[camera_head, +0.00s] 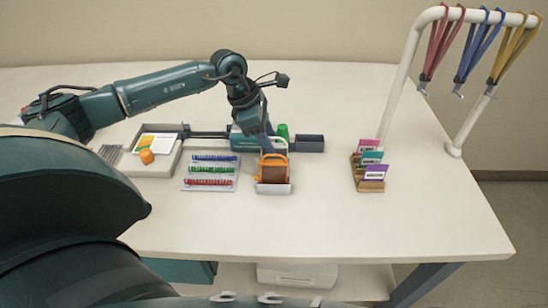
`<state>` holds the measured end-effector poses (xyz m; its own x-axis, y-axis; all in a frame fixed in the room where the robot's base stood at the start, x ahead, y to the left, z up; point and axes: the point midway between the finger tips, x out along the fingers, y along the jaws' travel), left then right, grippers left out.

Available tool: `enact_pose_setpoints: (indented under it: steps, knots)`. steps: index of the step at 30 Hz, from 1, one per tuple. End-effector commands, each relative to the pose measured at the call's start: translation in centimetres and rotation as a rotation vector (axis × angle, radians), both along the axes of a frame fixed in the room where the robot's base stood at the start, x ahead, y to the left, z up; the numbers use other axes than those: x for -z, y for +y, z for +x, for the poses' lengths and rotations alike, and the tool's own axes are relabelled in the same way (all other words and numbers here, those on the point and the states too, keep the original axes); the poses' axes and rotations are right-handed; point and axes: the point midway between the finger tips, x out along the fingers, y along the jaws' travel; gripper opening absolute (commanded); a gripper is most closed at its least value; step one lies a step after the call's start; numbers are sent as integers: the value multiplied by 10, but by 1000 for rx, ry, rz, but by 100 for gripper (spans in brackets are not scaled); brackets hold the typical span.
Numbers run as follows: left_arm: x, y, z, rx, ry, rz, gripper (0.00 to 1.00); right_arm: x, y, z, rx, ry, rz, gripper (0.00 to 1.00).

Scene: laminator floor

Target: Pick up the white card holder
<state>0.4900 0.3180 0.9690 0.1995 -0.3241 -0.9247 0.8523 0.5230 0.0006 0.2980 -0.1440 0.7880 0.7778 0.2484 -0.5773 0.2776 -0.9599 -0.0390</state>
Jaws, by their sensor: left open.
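My left gripper (270,151) is open and points down just over the back of a small light-grey tray (274,188) with an orange-framed brown piece (273,173) in it. I cannot tell whether the gripper touches that piece. No white card holder can be picked out with certainty. A white card with a yellow and green part (153,141) lies in the pale tray at the left. Upright purple, teal and white-labelled cards (372,171) stand in a wooden stand (371,186) right of the gripper. My right gripper is not in view.
A board (187,186) with blue, green and red rows lies left of the gripper. An orange knob (146,156) sits on the pale tray (158,170). Red, blue and yellow lanyards (480,55) hang on a white rack (400,75). The table (310,230) is clear in front.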

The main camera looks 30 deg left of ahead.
Motion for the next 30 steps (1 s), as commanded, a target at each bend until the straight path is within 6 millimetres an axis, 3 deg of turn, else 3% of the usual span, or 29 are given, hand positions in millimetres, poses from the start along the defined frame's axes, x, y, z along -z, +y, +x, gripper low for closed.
enact_pose_setpoints:
  steps: [8,12,21,30]
  knots:
    - [27,-13,7,1,4,-3,42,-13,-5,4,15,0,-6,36]
    - [45,-18,10,0,2,-3,42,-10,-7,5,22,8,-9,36]
    - [50,-19,11,0,0,-2,41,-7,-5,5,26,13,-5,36]
    - [49,-19,11,0,0,-2,16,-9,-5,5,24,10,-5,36]
